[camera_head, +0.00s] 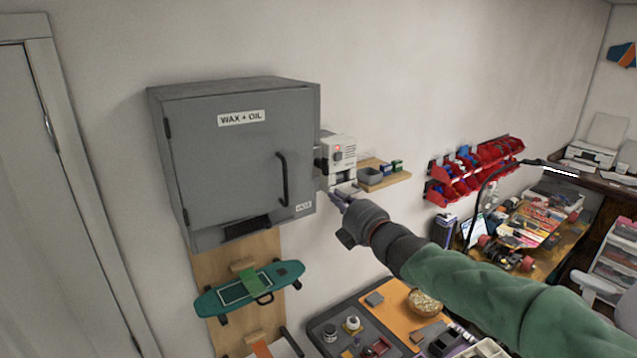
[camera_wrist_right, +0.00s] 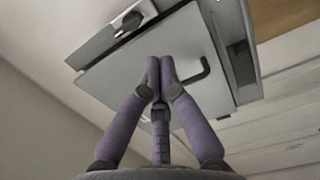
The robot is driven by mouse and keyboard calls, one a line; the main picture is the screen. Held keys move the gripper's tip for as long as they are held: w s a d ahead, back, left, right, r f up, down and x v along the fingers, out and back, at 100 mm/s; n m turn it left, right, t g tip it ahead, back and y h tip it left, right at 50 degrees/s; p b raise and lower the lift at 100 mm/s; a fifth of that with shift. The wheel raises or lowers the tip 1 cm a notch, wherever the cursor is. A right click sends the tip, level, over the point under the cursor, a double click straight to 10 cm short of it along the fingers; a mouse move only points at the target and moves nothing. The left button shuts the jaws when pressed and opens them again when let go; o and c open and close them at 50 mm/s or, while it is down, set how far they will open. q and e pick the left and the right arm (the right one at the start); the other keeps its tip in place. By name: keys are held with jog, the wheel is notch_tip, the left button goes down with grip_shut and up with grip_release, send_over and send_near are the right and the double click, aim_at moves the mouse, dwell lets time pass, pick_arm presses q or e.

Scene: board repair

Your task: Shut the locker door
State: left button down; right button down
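The grey wall locker (camera_head: 168,215) hangs at the left in the head view, with its door (camera_head: 225,165) labelled "WAX + OIL". The door lies across the locker front, hinged at its left edge. I cannot tell whether a small gap remains. Its dark bar handle (camera_head: 282,180) is near the right edge; the handle also shows in the wrist view (camera_wrist_right: 190,76). My right gripper (camera_head: 334,198) is just right of the door's lower right corner. Its purple fingers (camera_wrist_right: 160,66) are drawn together with nothing between them, in front of the door in the wrist view. My left gripper is out of view.
A white device (camera_head: 340,158) and a small wooden shelf (camera_head: 388,180) are on the wall right of the locker. A green skateboard (camera_head: 250,288) hangs below it. A workbench tray (camera_head: 320,322) is lower down. Red bins (camera_head: 470,172) are further right.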

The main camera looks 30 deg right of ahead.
aim_at(313, 180)
jog(key=w+p, duration=0.3)
jog(key=w, duration=0.6)
jog(key=shift+w+d, duration=0.1)
jog(key=shift+w, duration=0.05)
